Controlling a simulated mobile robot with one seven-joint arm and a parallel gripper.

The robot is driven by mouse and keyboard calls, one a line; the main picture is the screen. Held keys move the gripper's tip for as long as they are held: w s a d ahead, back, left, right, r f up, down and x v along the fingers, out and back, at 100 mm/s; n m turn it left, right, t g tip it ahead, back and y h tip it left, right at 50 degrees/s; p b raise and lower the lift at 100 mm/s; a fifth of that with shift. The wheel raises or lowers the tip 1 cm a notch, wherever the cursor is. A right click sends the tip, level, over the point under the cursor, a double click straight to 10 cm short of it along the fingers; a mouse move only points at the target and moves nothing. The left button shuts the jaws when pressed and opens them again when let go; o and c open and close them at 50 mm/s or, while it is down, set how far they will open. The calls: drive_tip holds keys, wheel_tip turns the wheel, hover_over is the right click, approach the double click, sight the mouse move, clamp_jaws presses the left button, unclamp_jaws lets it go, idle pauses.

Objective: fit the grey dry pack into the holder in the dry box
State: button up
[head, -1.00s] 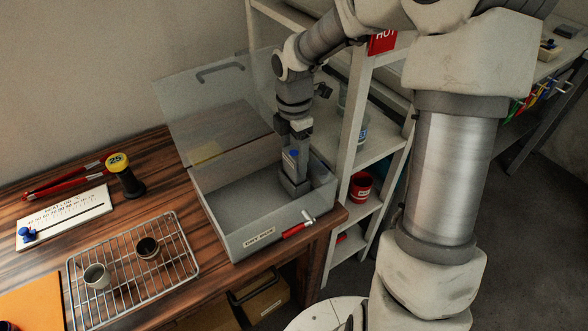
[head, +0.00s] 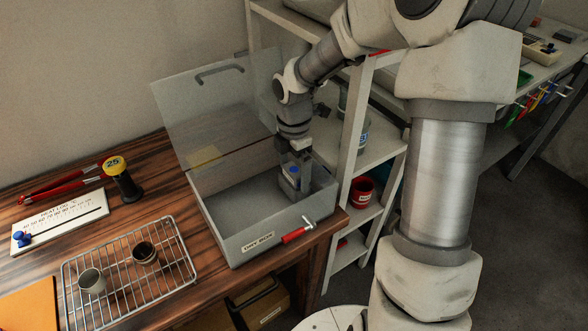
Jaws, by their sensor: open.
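The dry box (head: 232,236) stands on the wooden bench with its clear lid (head: 215,100) raised at the back. My gripper (head: 294,158) points down inside the box, right at the pack's top. Its jaws are open, and the fingertips are partly hidden by the pack.
A wire rack (head: 130,268) with two small cups stands left of the box. A heat log board (head: 60,220), a black weight with a yellow top (head: 124,178) and red-handled tongs (head: 60,186) lie further left.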

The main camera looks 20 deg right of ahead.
sight(294, 170)
wheel_tip(294, 170, up, 12)
drive_tip(key=p, duration=0.3)
drive_tip(key=shift+r+p, duration=0.15)
drive_tip(key=shift+p, duration=0.25)
